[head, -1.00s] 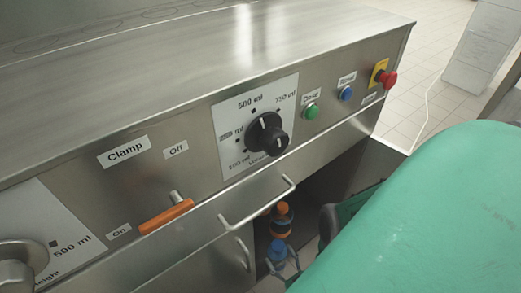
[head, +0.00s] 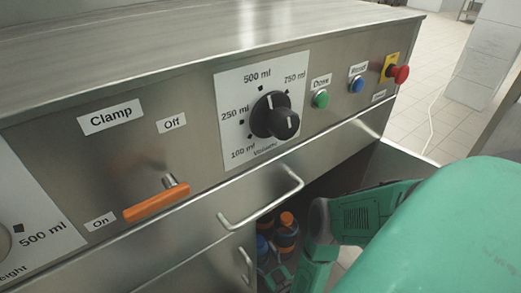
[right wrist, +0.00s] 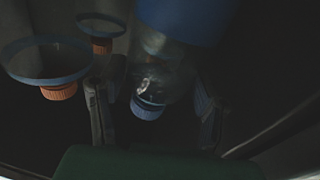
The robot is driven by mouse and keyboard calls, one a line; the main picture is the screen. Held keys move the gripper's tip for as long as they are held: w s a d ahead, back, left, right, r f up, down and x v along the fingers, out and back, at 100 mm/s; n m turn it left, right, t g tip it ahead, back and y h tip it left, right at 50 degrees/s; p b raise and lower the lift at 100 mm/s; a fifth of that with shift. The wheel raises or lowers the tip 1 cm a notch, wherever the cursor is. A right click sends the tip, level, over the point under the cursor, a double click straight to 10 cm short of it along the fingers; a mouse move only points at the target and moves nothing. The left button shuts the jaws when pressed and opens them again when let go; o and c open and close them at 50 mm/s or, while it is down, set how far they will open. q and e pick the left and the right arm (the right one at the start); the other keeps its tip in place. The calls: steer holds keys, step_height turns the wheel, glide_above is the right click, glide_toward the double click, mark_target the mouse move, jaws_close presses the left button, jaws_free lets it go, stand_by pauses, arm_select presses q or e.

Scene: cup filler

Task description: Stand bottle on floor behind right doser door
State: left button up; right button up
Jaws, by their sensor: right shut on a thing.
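My right gripper (head: 278,275) reaches down into the dark, open cabinet bay under the machine front. It is shut on a clear bottle with a blue cap (right wrist: 147,108); in the right wrist view its fingers are on either side of it. In the head view the blue cap (head: 262,243) shows low in the opening. The bottle's base is hidden, so I cannot tell if it touches the floor. An orange-capped bottle (head: 286,222) is beside it. A grey panel (head: 405,160) at the right of the opening looks like the open door. My left gripper is out of view.
In the right wrist view, orange-capped bottles stand left of the held one, one nearer (right wrist: 58,90) and one farther (right wrist: 101,46). Above the opening are a bar handle (head: 262,198) and the volume knob (head: 275,115). A door handle (head: 245,265) is left of the opening.

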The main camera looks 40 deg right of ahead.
step_height(320, 180, down, 2)
steer(key=shift+d+f+b, duration=0.1)
steer(key=shift+b, duration=0.35)
steer(key=shift+w+f, duration=0.1)
steer(key=shift+w, duration=0.05)
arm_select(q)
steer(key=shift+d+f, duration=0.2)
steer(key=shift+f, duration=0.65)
arm_select(e)
steer(key=shift+d, duration=0.1)
steer(key=o, duration=1.4)
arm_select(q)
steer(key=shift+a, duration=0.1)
arm_select(e)
steer(key=shift+s, duration=0.25)
arm_select(q)
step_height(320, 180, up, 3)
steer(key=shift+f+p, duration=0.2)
steer(key=shift+p, duration=1.05)
arm_select(e)
steer(key=v, duration=1.1)
steer(key=shift+s, duration=0.25)
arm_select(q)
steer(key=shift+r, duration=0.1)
